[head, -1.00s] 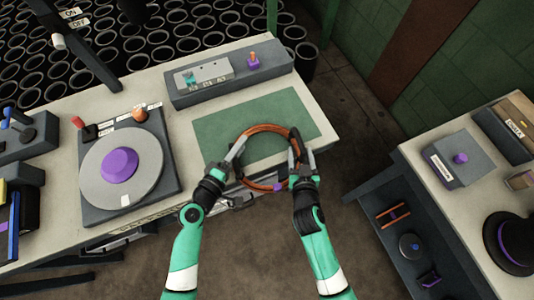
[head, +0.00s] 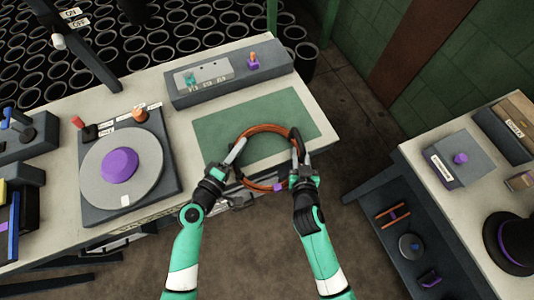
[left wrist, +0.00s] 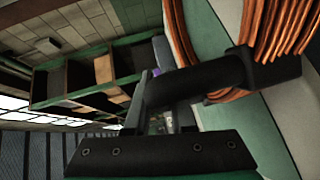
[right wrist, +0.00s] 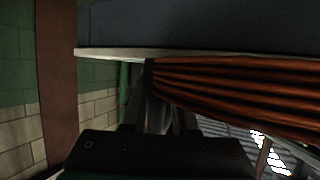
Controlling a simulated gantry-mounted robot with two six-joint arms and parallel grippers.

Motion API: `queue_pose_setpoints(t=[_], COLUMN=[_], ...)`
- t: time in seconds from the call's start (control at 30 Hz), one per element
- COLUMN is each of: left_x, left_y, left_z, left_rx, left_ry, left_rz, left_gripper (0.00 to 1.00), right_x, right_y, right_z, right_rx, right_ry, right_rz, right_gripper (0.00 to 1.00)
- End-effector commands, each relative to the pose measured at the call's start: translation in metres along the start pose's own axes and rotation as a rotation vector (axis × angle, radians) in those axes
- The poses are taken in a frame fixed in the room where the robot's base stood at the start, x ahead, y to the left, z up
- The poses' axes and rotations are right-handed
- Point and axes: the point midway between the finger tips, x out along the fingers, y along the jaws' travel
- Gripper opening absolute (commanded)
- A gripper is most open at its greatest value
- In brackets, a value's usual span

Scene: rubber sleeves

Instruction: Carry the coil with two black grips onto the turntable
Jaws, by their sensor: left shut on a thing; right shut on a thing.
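The coil (head: 262,128) is a ring of copper-orange windings with dark grips at its left and right sides. It is at the front edge of the bench, partly over the green mat; I cannot tell whether it touches it. My left gripper (head: 226,164) is shut on the left black grip, which shows in the left wrist view (left wrist: 205,82). My right gripper (head: 299,170) is shut on the right grip; the windings fill the right of the right wrist view (right wrist: 245,90). The turntable (head: 95,185), a grey disc with a purple hub, is at the left on the bench.
The green mat (head: 215,130) lies bare behind the coil. A grey control box (head: 230,75) stands at the back of the bench. A red-knobbed lever (head: 79,122) and an orange knob (head: 140,115) rise behind the turntable disc. A second bench (head: 410,150) is at the right.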

Motion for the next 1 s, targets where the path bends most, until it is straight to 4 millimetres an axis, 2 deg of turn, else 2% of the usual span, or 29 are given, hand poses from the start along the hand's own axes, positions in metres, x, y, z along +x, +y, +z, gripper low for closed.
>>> queue_pose_setpoints(t=[0.77, 1.0], left_x=[0.000, -0.001], left_y=[0.000, 0.010], left_z=[0.000, -0.002], left_rx=[0.000, 0.000], left_ry=[0.001, 0.002], left_rz=[0.000, 0.004], left_gripper=[0.00, 0.00], right_x=[0.000, -0.003], right_y=[0.002, 0.001], right_z=[0.000, -0.010], right_rx=[0.000, 0.001], right_ry=[-0.001, 0.005], right_rz=[0.004, 0.003], right_gripper=[0.00, 0.00])
